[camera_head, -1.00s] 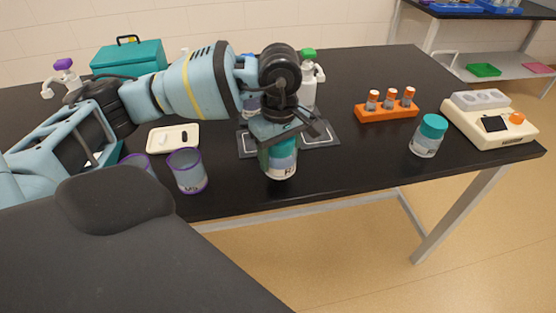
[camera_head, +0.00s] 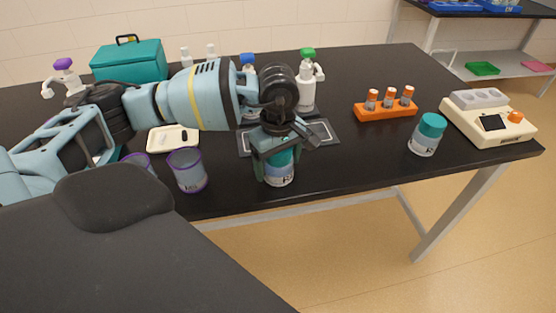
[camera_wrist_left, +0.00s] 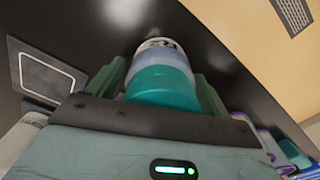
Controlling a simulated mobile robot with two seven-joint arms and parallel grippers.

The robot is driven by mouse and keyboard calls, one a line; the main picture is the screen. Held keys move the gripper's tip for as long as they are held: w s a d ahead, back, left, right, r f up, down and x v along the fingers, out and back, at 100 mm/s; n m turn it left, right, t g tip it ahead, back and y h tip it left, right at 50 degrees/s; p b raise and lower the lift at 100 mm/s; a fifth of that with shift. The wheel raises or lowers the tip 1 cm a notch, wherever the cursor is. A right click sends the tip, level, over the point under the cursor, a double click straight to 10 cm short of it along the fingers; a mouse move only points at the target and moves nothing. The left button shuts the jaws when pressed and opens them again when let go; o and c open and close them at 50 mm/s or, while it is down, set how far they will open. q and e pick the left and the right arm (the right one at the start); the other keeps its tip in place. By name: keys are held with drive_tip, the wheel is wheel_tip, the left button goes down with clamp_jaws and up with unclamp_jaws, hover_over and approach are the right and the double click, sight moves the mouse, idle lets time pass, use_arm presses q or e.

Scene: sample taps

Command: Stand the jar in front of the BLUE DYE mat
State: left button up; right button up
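A jar with a teal lid and pale label (camera_head: 280,177) stands upright near the front edge of the black table, in front of the left dark mat (camera_head: 243,148). A blue-topped pump bottle (camera_head: 248,60), partly hidden by my arm, is behind that mat. My left gripper (camera_head: 276,165) points down over the jar, one finger on each side. In the left wrist view the teal lid (camera_wrist_left: 163,88) sits between the fingers, which look spread with narrow gaps. Mat lettering is not readable. My right gripper is out of view.
A second teal-lidded jar (camera_head: 425,139) stands at the right. Purple-rimmed cups (camera_head: 187,172) stand left of the jar, near a white tray (camera_head: 173,138).

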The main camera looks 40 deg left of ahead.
use_arm(q)
drive_tip(key=shift+r, duration=0.25)
wheel_tip(320, 180, up, 12)
idle(0.6)
idle(0.4)
